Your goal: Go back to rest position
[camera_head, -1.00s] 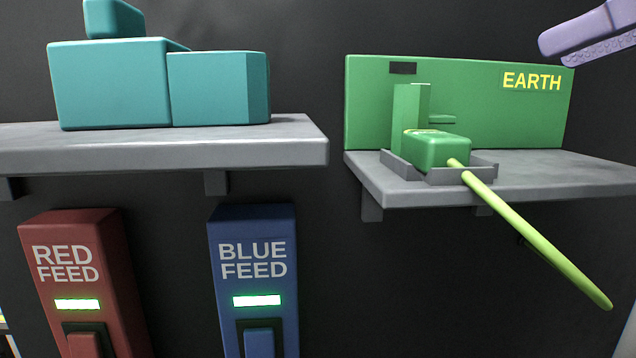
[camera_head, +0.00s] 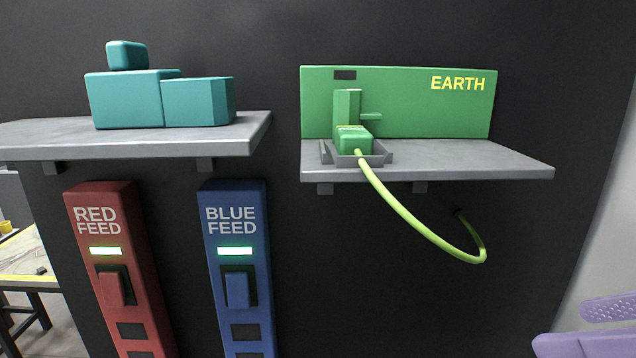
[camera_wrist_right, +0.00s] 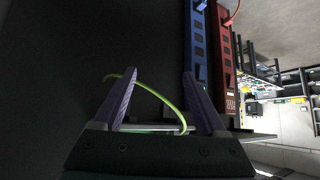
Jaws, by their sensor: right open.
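My right gripper (camera_head: 588,328) shows only in part at the lower right of the head view, as purple fingers apart from everything. In the right wrist view its two purple fingers (camera_wrist_right: 160,105) are spread wide with nothing held between them. A yellow-green cable (camera_wrist_right: 150,88) shows behind the fingers there. In the head view the cable (camera_head: 410,232) hangs in a loop from a green plug (camera_head: 354,140) that sits in a grey holder on the right shelf. My left gripper is in neither view.
A green EARTH panel (camera_head: 420,105) stands on the right shelf (camera_head: 480,160). Teal blocks (camera_head: 130,98) sit on the left shelf (camera_head: 60,138). Red feed (camera_head: 105,215) and blue feed (camera_head: 232,205) boxes are on the dark wall, with green lights lit. A table (camera_head: 28,262) stands at far left.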

